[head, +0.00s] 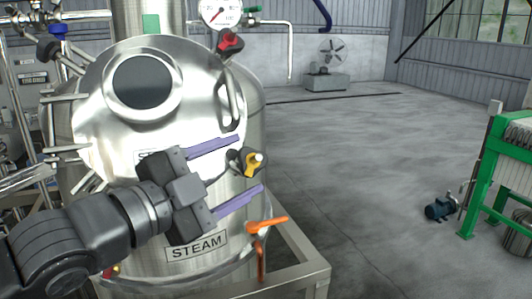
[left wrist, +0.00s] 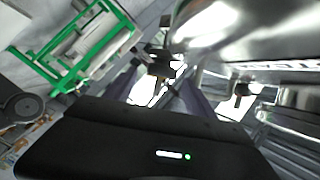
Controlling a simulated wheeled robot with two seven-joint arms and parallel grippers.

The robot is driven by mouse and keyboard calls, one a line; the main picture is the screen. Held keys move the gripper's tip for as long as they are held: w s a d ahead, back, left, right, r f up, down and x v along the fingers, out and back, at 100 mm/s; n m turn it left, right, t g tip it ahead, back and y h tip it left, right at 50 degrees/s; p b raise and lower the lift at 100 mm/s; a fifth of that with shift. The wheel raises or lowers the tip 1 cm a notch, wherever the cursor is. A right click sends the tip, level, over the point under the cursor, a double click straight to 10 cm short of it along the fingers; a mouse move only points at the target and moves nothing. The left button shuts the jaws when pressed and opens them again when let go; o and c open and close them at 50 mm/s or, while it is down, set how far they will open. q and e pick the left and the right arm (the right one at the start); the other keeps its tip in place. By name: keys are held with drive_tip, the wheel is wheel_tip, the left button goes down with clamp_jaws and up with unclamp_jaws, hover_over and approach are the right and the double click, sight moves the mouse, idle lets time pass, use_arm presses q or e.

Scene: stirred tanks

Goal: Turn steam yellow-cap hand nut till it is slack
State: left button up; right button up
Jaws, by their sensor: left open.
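The steel steam tank (head: 190,60) stands at left in the head view, with a STEAM plate (head: 197,246) low on its front. The yellow-cap hand nut (head: 253,165), dark with a yellow top, is on the right edge of the tank's round door. My left gripper (head: 250,163) is open, its two purple fingers reaching right, one above and one below the nut. The nut appears between the fingertips; I cannot tell if they touch it. In the left wrist view a dark knob (left wrist: 160,68) shows beyond the fingers, blurred. My right gripper is not in view.
A red-cap nut (head: 230,42) sits higher on the door's edge, near a curved handle (head: 229,107). An orange lever (head: 266,221) sticks out below the gripper. A green frame (head: 490,165) stands far right.

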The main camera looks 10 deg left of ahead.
sight(261, 152)
use_arm(q)
drive_tip(key=x, duration=0.6)
drive_tip(key=shift+w+d+p, duration=0.2)
drive_tip(key=shift+w+p, duration=0.1)
drive_tip(key=shift+p, duration=0.05)
drive_tip(key=shift+c, duration=0.3)
drive_tip(key=c, duration=1.3)
drive_tip(key=n+t+b, duration=0.1)
drive_tip(key=b, duration=0.7)
drive_tip(key=n+t+y+b, duration=0.1)
drive_tip(key=n+t+b, duration=0.1)
drive_tip(key=b, duration=0.7)
drive_tip(key=shift+w+a, duration=0.1)
drive_tip(key=shift+a, duration=0.25)
drive_tip(key=shift+r+y+b, duration=0.1)
drive_tip(key=shift+y+b, duration=0.3)
drive_tip(key=shift+b, duration=0.05)
drive_tip(key=shift+r, duration=0.25)
drive_tip(key=o, duration=1.4)
drive_tip(key=shift+d, duration=0.1)
drive_tip(key=shift+c, duration=0.2)
